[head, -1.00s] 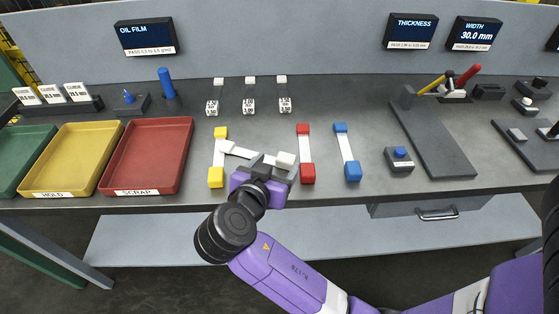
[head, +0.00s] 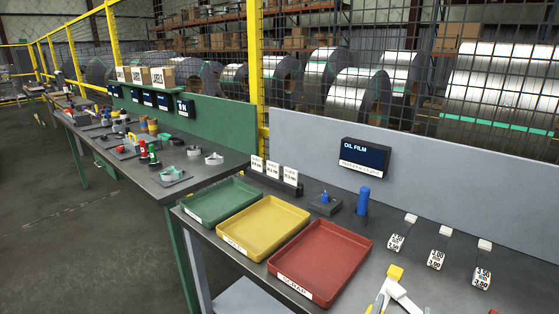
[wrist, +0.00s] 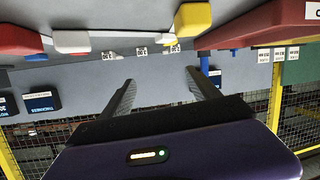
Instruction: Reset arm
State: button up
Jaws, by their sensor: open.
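My gripper shows only in the wrist view (wrist: 160,80), where the picture is upside down. Its two dark fingers are apart with nothing between them. A yellow block (wrist: 193,18) and a red block (wrist: 20,40) on the bench lie beyond the fingers in that view, apart from them. In the head view my arm and gripper are out of frame. A yellow end block (head: 395,272) and a white bar (head: 402,295) show at its bottom edge, partly cut off.
The bench holds a green tray (head: 221,200), a yellow tray (head: 263,226) and a red tray (head: 320,262). Behind them stand a blue cylinder (head: 363,200) and an oil film display (head: 365,158). Another bench (head: 190,150) with many small items extends left. Open floor (head: 70,235) lies left.

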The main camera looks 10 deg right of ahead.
jog(key=a+n+t+y, duration=0.1)
jog(key=a, duration=0.1)
jog(key=s+a+f+n+t+y, duration=0.1)
jog(key=a+n, duration=0.1)
jog(key=a+f+n+t+y, duration=0.1)
jog(key=a+y, duration=0.1)
jog(key=shift+s+f+n, duration=0.15)
jog(key=shift+n, duration=0.25)
jog(key=s+a+n+t+y, duration=0.3)
jog(key=s+a+y, duration=0.2)
jog(key=s+a, duration=0.15)
jog(key=s+g+y, duration=0.1)
jog(key=s, duration=2.2)
jog(key=shift+s+d+f+g, duration=0.15)
jog(key=shift+s+f+g, duration=0.1)
jog(key=shift+g, duration=0.15)
